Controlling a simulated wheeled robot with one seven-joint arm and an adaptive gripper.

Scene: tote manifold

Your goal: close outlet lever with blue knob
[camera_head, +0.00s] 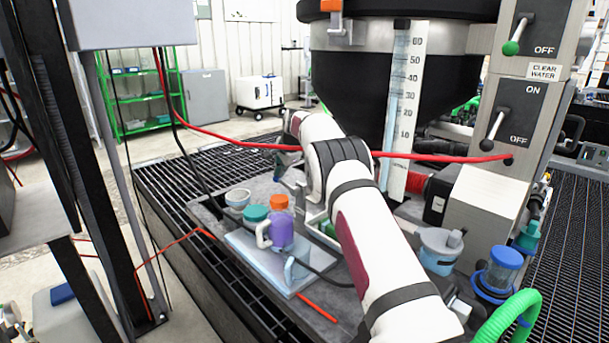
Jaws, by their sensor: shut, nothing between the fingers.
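I cannot make out an outlet lever with a blue knob; my arm covers much of the area below the black tank (450,90). My white arm reaches from the lower right up and left, across the front of the tank. My gripper (284,167) shows only in part, small and dark, beyond the bent arm near the red hose; its fingers look closed and hold nothing visible. A blue-capped clear filter bowl (500,270) stands at the lower right, and I see no lever on it.
A grey panel (533,100) at right carries two ON/OFF levers, one with a green knob (511,48). A red hose (235,143) crosses in front of the tank. Bottles and a mug stand on a pale tray (262,268). A black frame (75,150) stands left.

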